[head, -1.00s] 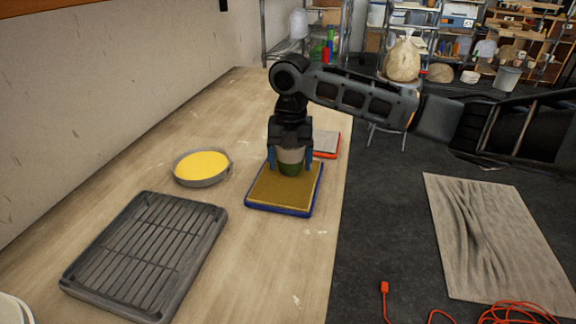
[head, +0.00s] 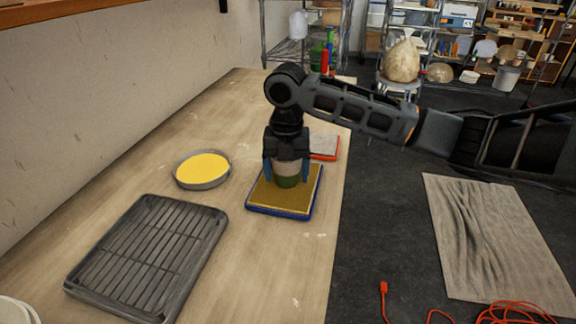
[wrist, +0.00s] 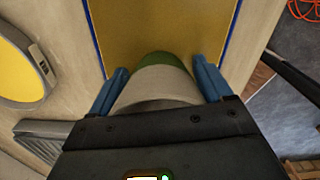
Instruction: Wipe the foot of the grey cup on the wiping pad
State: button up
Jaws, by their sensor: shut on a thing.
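My gripper (head: 287,172) points straight down over the wiping pad and is shut on the grey cup (head: 288,168). The cup is grey above with a green lower band (head: 287,181), and it also shows between the blue fingers in the wrist view (wrist: 164,86). The cup is upright at about the middle of the wiping pad (head: 264,198), which is yellow-brown with a blue border. Its foot looks to be on or just above the pad; I cannot tell if they touch. The wrist view shows the pad (wrist: 190,25) beyond the cup.
A round grey dish with yellow inside (head: 203,168) stands left of the pad. A dark slatted rack (head: 148,258) lies at the front left. A red-edged grey pad (head: 325,146) lies behind. White dishes (head: 15,310) show at the lower left corner. Bare table lies between them.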

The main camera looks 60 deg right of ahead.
aim_at(282, 170)
jog(key=shift+s+a+p, duration=0.2)
jog(key=shift+s+a, duration=0.15)
jog(key=shift+a, duration=0.55)
jog(key=shift+s+a+p, duration=0.2)
jog(key=shift+s+a, duration=0.1)
jog(key=shift+a, duration=0.6)
jog(key=shift+w+d+b, duration=0.3)
jog(key=shift+w+d, duration=0.15)
jog(key=shift+d, duration=0.8)
jog(key=shift+w+d+b, duration=0.3)
jog(key=shift+w+d, duration=0.15)
jog(key=shift+d, duration=0.8)
jog(key=shift+w+d+b, duration=0.3)
jog(key=shift+w+d, duration=0.15)
jog(key=shift+d, duration=0.8)
jog(key=shift+s+a+p, duration=0.35)
jog(key=shift+s+a, duration=0.1)
jog(key=shift+a, duration=0.8)
jog(key=shift+s+a+p, duration=0.4)
jog(key=shift+s+a, duration=0.05)
jog(key=shift+a, duration=0.8)
jog(key=shift+s+a+p, duration=0.35)
jog(key=shift+s+a, duration=0.1)
jog(key=shift+a, duration=0.8)
jog(key=shift+r, duration=0.1)
jog(key=shift+r+p, duration=2.1)
jog(key=shift+r, duration=0.85)
